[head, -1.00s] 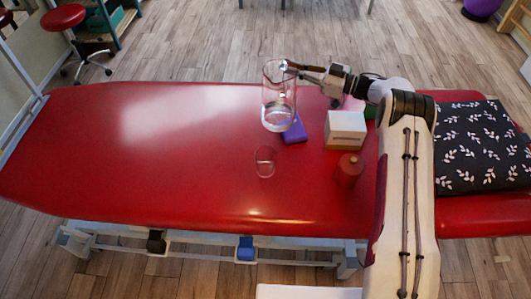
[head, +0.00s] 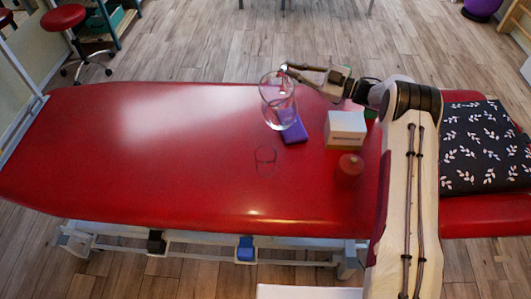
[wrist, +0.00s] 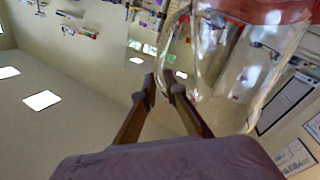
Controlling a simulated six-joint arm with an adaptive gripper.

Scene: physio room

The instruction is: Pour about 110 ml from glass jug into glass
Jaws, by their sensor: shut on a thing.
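The clear glass jug (head: 279,112) is held above the red couch, slightly tilted in the head view. My gripper (head: 285,68) is at its upper rim side there. In the wrist view my gripper's two fingers (wrist: 163,90) close on the handle of the jug (wrist: 225,85), whose wall fills the upper right. A reddish band shows at the jug's top edge in that view. I cannot tell the liquid level in the jug.
A purple block (head: 294,131) lies just right of the jug. A dark leaf-patterned cushion (head: 483,145) lies at the right end. The couch's left half (head: 130,150) is clear.

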